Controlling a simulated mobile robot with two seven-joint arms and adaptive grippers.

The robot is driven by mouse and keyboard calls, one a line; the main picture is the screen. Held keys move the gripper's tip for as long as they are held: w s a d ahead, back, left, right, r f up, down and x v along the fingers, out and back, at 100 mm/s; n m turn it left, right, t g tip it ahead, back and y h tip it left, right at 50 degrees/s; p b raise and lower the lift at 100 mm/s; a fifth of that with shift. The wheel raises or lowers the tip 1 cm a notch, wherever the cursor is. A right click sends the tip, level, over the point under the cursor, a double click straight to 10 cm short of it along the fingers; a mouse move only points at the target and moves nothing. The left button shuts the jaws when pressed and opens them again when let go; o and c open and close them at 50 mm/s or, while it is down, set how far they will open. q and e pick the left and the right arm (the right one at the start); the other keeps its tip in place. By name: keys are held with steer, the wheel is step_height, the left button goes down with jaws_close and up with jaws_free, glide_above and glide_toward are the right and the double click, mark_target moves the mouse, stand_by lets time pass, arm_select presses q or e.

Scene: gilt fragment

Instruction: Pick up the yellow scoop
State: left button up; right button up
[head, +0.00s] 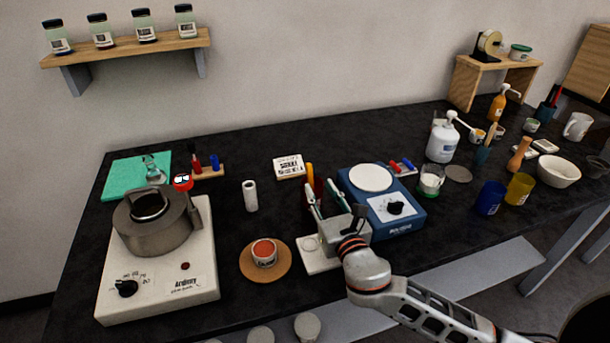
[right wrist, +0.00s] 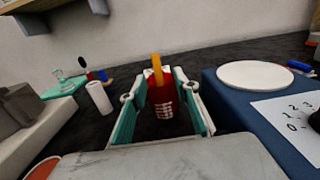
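The yellow scoop (head: 310,173) shows as an upright yellow handle. It also shows in the right wrist view (right wrist: 156,68), standing in a dark red cup (right wrist: 164,100) with white print. Its lower end is hidden inside the cup. My right gripper (head: 327,192) is open and empty, its fingers pointing away over the table. In the right wrist view the two green-padded fingers (right wrist: 163,103) lie to the left and right of the cup and scoop handle, with visible gaps. I cannot tell the exact distance ahead. My left gripper is not in view.
A white label block (head: 288,167) lies behind.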

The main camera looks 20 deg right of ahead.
mark_target(311, 175)
steer(key=shift+w+r, duration=0.15)
steer(key=shift+w, duration=0.1)
steer(key=shift+w+a, duration=0.15)
steer(key=shift+w, duration=0.9)
steer(key=w, duration=0.3)
steer(key=shift+w+a, duration=0.2)
steer(key=shift+w, duration=0.35)
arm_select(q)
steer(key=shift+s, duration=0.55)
arm_select(e)
steer(key=shift+w, duration=0.15)
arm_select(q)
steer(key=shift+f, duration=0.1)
arm_select(e)
jaws_close()
